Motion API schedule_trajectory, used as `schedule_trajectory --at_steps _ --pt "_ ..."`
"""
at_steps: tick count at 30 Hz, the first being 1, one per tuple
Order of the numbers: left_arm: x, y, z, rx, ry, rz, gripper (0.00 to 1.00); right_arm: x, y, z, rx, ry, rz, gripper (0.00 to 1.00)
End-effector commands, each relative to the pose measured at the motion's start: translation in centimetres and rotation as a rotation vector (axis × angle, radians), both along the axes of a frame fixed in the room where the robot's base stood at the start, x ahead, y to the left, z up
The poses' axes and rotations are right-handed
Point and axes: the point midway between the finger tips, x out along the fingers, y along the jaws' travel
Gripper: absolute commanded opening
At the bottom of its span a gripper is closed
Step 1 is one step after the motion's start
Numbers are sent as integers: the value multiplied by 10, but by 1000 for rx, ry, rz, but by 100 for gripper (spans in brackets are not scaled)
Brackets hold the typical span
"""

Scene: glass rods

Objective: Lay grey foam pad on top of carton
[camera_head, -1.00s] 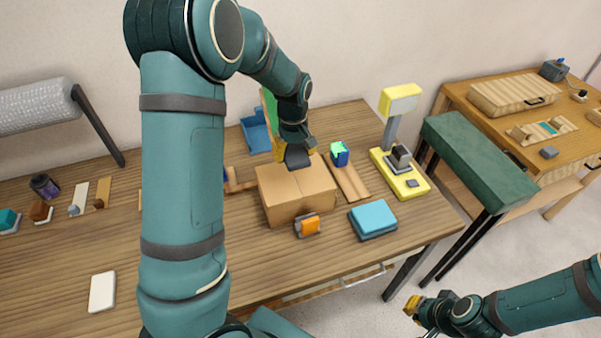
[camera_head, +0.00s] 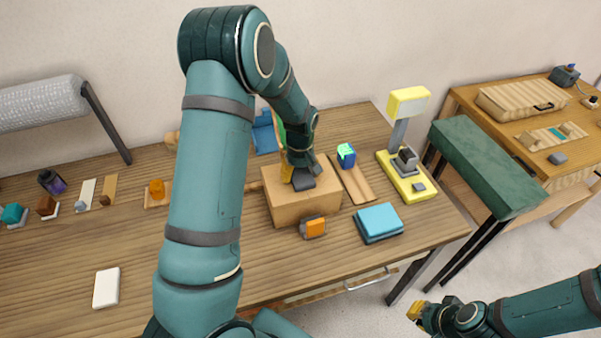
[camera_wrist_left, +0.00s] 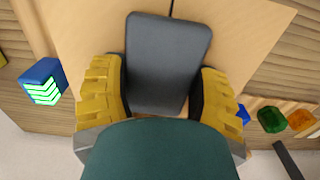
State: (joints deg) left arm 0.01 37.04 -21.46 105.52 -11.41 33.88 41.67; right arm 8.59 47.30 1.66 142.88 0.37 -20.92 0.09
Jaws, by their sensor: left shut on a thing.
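The grey foam pad (camera_wrist_left: 167,62) is a dark grey rounded slab between the yellow fingers of my left gripper (camera_wrist_left: 163,95) in the left wrist view. In the head view the pad (camera_head: 303,181) shows as a dark patch over the carton's top. The brown carton (camera_head: 295,207) is closed and stands on the wooden table; its top (camera_wrist_left: 245,30) lies under the pad in the wrist view. I cannot tell whether the pad touches it. My left gripper (camera_head: 290,172) is shut on the pad. My right gripper (camera_head: 417,309) is at the lower right, away from the table; its opening is unclear.
An orange-and-grey item (camera_head: 314,228) stands before the carton. A blue cloth-like stack (camera_head: 379,222) lies at its right front. A blue box with a green top (camera_head: 346,155) and a yellow stand (camera_head: 407,184) are to the right. The table's left front is mostly clear.

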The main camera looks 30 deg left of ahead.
Motion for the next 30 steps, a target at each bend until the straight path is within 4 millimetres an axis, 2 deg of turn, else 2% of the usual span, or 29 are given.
schedule_trajectory --at_steps 1,2,3,4,13,17,20,30 --pt "0 0 -3 0 0 0 40 0 0 -3 0 0 0 0" --pt "0 0 -2 0 0 0 77 0 0 -2 0 0 0 0" --pt "0 0 -2 0 0 0 91 0 0 -2 0 0 0 0" --pt "0 0 -2 0 0 0 94 0 0 -1 0 0 0 0" --pt "0 0 -1 0 0 0 94 0 0 -1 0 0 0 0" --pt "1 0 7 1 -2 0 94 0 0 2 0 0 0 0" --pt "1 0 22 0 -4 0 94 0 0 2 0 0 0 0" --pt "0 0 91 1 -3 -1 94 0 0 4 1 0 0 0"
